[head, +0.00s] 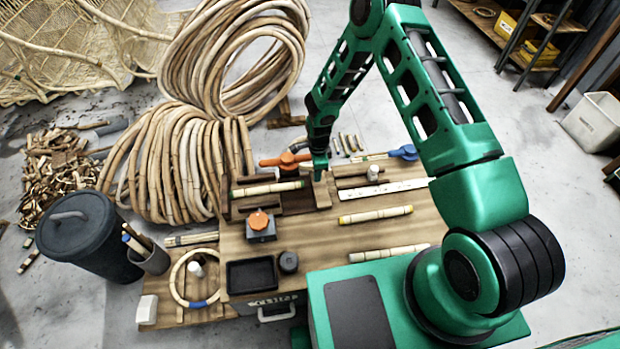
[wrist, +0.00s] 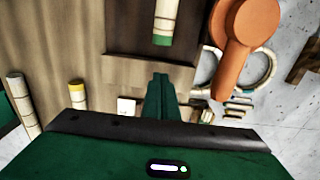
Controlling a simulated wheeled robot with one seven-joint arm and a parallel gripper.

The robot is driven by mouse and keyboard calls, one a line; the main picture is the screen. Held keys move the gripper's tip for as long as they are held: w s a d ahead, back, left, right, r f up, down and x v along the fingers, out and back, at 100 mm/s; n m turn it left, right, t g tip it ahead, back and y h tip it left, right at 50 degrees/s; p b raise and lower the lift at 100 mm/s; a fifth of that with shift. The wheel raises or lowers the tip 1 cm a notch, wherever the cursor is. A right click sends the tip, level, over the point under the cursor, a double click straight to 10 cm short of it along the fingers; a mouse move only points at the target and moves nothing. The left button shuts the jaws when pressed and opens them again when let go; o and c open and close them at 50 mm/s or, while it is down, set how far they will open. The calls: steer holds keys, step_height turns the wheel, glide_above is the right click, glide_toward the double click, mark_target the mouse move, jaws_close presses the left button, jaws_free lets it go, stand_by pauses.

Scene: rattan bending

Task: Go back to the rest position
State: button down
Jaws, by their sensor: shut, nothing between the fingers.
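My gripper (head: 320,177) is over the far middle part of the workbench (head: 300,235), just above a small wooden block (head: 321,195). Its green fingers are together in the wrist view (wrist: 158,92), with nothing between them. A green-banded rattan piece (head: 268,188) lies to its left on a dark wooden fixture; it also shows in the wrist view (wrist: 165,18). A yellow-banded piece (head: 375,214) and another pale piece (head: 388,253) lie nearer on the bench. I cannot tell whether the gripper touches the block.
An orange-handled clamp (head: 285,160) stands close behind the gripper; its handle looms in the wrist view (wrist: 240,45). An orange-knobbed block (head: 260,224), black tray (head: 251,274) and rattan ring (head: 187,279) lie at left. Large rattan coils (head: 180,155) stand beyond the bench.

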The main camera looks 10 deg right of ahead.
step_height(320, 180, up, 8)
steer(key=r, duration=0.1)
steer(key=s+d+r+n+h, duration=0.1)
steer(key=s+d+r+n, duration=0.25)
steer(key=d+r, duration=0.8)
steer(key=s+d+r+n+h, duration=0.15)
steer(key=s+d+r, duration=0.35)
steer(key=d+r, duration=0.7)
steer(key=s+d+r+n, duration=0.2)
steer(key=s+r+n, duration=0.1)
steer(key=s+r, duration=1)
steer(key=s+r+n+y, duration=0.2)
steer(key=s+r+n, duration=0.1)
steer(key=s, duration=1.3)
steer(key=shift+s+d+r+n+y, duration=0.15)
steer(key=shift+r+n+y, duration=0.05)
steer(key=shift+n+y, duration=0.15)
